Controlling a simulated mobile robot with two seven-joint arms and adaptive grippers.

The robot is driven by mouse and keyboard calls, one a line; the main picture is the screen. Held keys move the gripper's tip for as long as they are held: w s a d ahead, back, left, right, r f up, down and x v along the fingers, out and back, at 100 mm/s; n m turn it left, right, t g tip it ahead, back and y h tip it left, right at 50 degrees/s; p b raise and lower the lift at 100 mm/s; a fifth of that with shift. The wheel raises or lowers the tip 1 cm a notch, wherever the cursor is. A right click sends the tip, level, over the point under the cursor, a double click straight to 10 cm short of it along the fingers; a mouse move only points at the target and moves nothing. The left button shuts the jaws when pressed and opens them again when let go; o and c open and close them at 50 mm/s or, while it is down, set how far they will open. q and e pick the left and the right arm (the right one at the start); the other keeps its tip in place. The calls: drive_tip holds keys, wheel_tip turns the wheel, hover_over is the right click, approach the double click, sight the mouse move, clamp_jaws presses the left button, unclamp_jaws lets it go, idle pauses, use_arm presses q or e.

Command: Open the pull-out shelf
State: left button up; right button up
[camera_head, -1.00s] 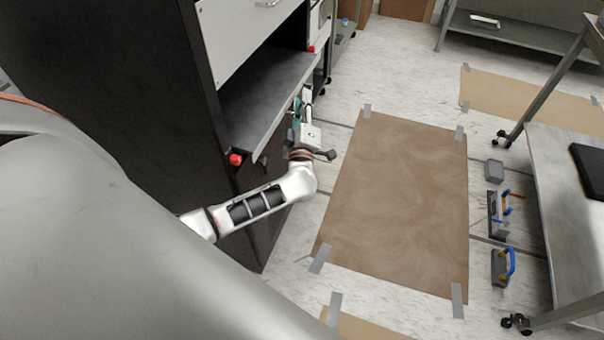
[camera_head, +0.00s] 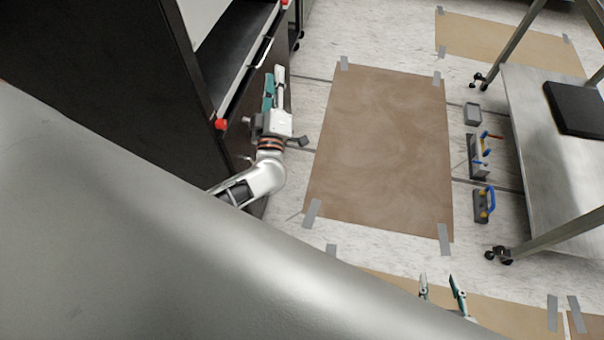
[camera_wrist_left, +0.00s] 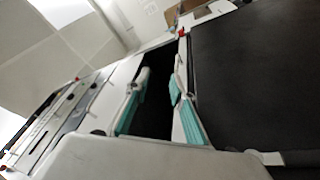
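The shelf (camera_head: 228,48) is a dark flat surface in the black cabinet at upper left of the head view. A pale bar-like handle (camera_head: 262,53) runs along its front edge, between two red knobs, the nearer one (camera_head: 221,124) at the near corner. My left gripper (camera_head: 274,70) is just outside the shelf's front, pointing away from me. In the left wrist view its teal-padded fingers (camera_wrist_left: 158,95) stand apart with nothing seen held. My right gripper (camera_head: 440,280) shows at the bottom of the head view, fingers apart and empty.
The black cabinet (camera_head: 110,80) fills the left side. A brown floor sheet (camera_head: 380,150) is taped down to its right. Blue-handled tools (camera_head: 484,204) lie by a wheeled metal table (camera_head: 540,150) at right.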

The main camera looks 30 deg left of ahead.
use_arm(q)
drive_tip(key=s+d+m+t+h+p, duration=0.1)
drive_tip(key=s+d+m+h, duration=0.3)
drive_tip(key=d+m+h, duration=0.25)
drive_tip(key=s+d+m+h+p, duration=0.2)
drive_tip(key=s+d+m+h, duration=0.3)
drive_tip(key=d, duration=0.3)
drive_tip(key=s+d+f+m+g+h+p, duration=0.2)
drive_tip(key=s+f+m+g, duration=0.3)
drive_tip(key=s+f, duration=0.3)
drive_tip(key=shift+s+d+f+m, duration=0.35)
drive_tip(key=shift+s+d+m, duration=0.05)
drive_tip(key=shift+m, duration=0.45)
use_arm(e)
wheel_tip(320, 180, up, 8)
drive_tip(key=w+a, duration=0.1)
drive_tip(key=w, duration=0.2)
drive_tip(key=shift+t, duration=0.4)
